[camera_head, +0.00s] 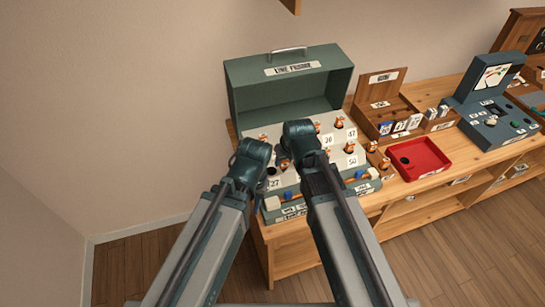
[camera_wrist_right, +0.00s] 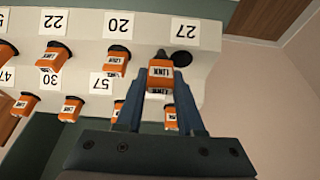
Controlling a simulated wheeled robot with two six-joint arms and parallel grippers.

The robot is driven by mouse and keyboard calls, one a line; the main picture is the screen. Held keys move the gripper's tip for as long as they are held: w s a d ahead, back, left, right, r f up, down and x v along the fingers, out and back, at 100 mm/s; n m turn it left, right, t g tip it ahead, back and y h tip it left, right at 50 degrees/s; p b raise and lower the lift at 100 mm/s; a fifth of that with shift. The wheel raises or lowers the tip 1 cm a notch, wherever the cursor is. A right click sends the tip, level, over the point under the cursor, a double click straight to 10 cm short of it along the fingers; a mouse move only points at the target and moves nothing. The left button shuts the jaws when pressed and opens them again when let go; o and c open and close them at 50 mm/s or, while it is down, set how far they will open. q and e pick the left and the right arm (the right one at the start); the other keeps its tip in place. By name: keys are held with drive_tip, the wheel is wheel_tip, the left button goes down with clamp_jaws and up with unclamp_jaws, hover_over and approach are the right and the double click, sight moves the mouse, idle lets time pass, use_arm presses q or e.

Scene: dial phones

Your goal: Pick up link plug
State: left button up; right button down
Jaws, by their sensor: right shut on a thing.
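My right gripper (camera_wrist_right: 160,112) is shut on an orange link plug (camera_wrist_right: 161,76) in the right wrist view. The plug's dark tip points at the pale panel, beside an empty round socket (camera_wrist_right: 184,58) and the 27 label (camera_wrist_right: 186,29); whether the tip touches the panel I cannot tell. In the head view my right gripper (camera_head: 284,157) is over the panel's left part, with its fingers mostly hidden. My left arm ends close beside it, over the panel's left edge, and its jaws cannot be made out.
Several other orange plugs (camera_wrist_right: 54,54) stand in the numbered panel of the green line-finder case (camera_head: 290,80). To the right are a wooden box (camera_head: 382,88), a red tray (camera_head: 419,158) and a meter console (camera_head: 496,103). The shelf top (camera_head: 455,145) beyond the tray is clear.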

drive_tip(key=s+d, duration=0.1)
drive_tip(key=d, duration=0.2)
drive_tip(key=s+d, duration=0.1)
drive_tip(key=d, duration=0.3)
drive_tip(key=s+d+r+p, duration=0.1)
drive_tip(key=s+d, duration=0.1)
drive_tip(key=d, duration=0.2)
drive_tip(key=shift+r, duration=0.1)
wheel_tip(320, 180, up, 2)
drive_tip(key=shift+r+p, duration=0.1)
drive_tip(key=shift+p, duration=1)
drive_tip(key=shift+d, duration=0.15)
